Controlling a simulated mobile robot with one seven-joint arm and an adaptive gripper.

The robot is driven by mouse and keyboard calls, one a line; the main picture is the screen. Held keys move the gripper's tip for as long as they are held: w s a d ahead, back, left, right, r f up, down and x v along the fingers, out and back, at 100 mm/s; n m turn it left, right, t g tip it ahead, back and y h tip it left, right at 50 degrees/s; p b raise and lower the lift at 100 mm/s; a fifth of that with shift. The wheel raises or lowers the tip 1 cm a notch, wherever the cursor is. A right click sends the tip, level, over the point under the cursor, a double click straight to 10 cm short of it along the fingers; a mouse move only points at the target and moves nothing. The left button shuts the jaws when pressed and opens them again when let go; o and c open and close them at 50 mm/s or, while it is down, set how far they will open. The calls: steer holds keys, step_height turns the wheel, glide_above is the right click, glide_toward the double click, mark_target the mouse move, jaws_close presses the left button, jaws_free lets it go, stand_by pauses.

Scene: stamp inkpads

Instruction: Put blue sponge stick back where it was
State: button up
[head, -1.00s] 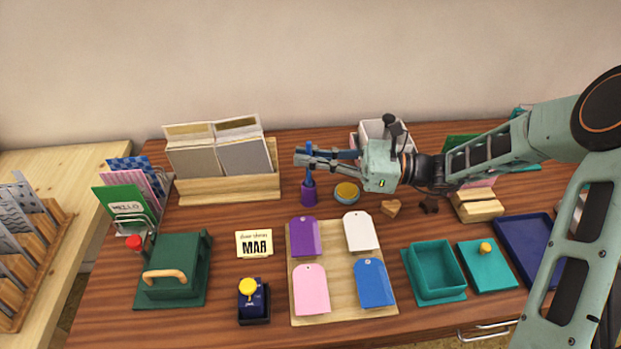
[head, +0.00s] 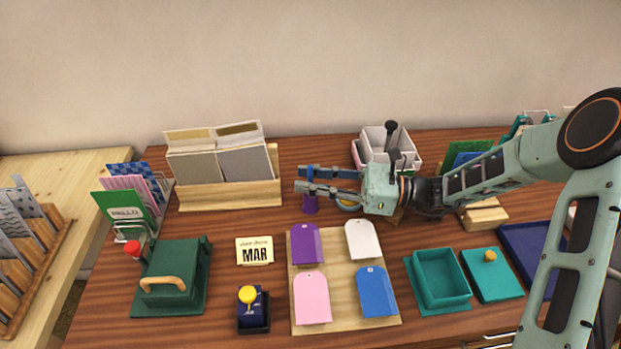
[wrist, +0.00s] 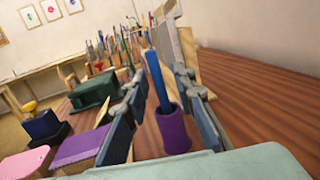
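The blue sponge stick (wrist: 157,80) stands in the purple cup (wrist: 174,132), leaning slightly, in the wrist view. My gripper (wrist: 160,125) is open around it, one finger on each side, with gaps between the stick and the fingers. In the head view my gripper (head: 303,180) is low over the purple cup (head: 310,206), its fingers spread apart. There the fingers hide most of the stick and the cup's upper part. The stick's lower end is hidden inside the cup.
A round tin (head: 348,206) sits partly hidden under my gripper. A wooden card holder (head: 230,194) stands behind left, and a white box (head: 403,143) behind right. The board with coloured tags (head: 340,258) lies in front. Bare table shows left of the cup.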

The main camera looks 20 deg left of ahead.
steer(key=shift+r, duration=0.25)
steer(key=p+v, duration=0.1)
steer(key=v, duration=0.6)
steer(key=shift+d+f, duration=0.1)
steer(key=shift+d, duration=0.2)
